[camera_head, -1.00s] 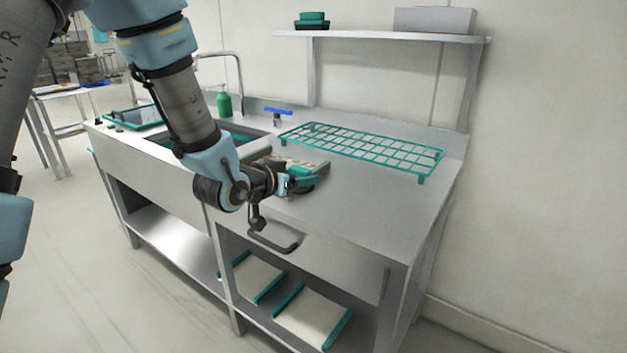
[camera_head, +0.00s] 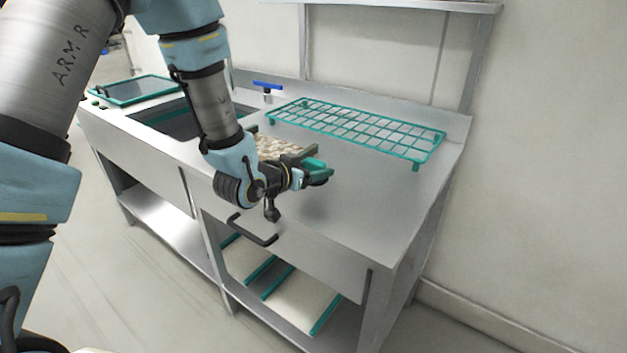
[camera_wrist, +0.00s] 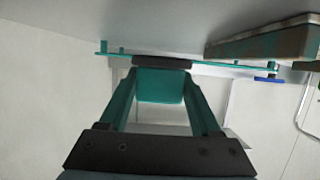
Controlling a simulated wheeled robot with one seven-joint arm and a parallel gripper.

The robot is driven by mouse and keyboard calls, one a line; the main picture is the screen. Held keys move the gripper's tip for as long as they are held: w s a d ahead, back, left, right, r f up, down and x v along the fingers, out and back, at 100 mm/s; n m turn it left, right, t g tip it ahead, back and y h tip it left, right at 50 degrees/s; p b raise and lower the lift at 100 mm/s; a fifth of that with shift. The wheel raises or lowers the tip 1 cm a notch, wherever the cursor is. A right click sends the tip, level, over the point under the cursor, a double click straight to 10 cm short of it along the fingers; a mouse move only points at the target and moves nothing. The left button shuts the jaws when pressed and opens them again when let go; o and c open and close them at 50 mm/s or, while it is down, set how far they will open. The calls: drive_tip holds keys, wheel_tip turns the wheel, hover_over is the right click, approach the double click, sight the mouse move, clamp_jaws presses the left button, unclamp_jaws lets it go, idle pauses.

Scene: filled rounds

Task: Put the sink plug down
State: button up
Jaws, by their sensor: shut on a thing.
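My gripper (camera_head: 318,173) is over the bare metal worktop (camera_head: 365,210), to the right of the sink basin (camera_head: 170,117) and in front of the teal wire rack. In the wrist view its teal fingers (camera_wrist: 162,72) are shut on a dark, flat sink plug (camera_wrist: 150,62), of which the edge shows. In the head view the plug is hidden or too small to make out. The worktop fills the top of the wrist view; I cannot tell whether the plug touches it.
The wire rack (camera_head: 355,131) stands at the back. A pebbly beige block (camera_head: 283,147) lies just left of my gripper. A blue-handled tap (camera_head: 267,86) is behind it. A teal-rimmed tray (camera_head: 137,90) is at the far left. The worktop's right part is clear.

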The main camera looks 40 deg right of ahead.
sight(314, 195)
drive_tip(key=shift+f+p, duration=0.55)
drive_tip(key=shift+f, duration=1.55)
drive_tip(key=shift+f, duration=0.15)
drive_tip(key=o, duration=1.4)
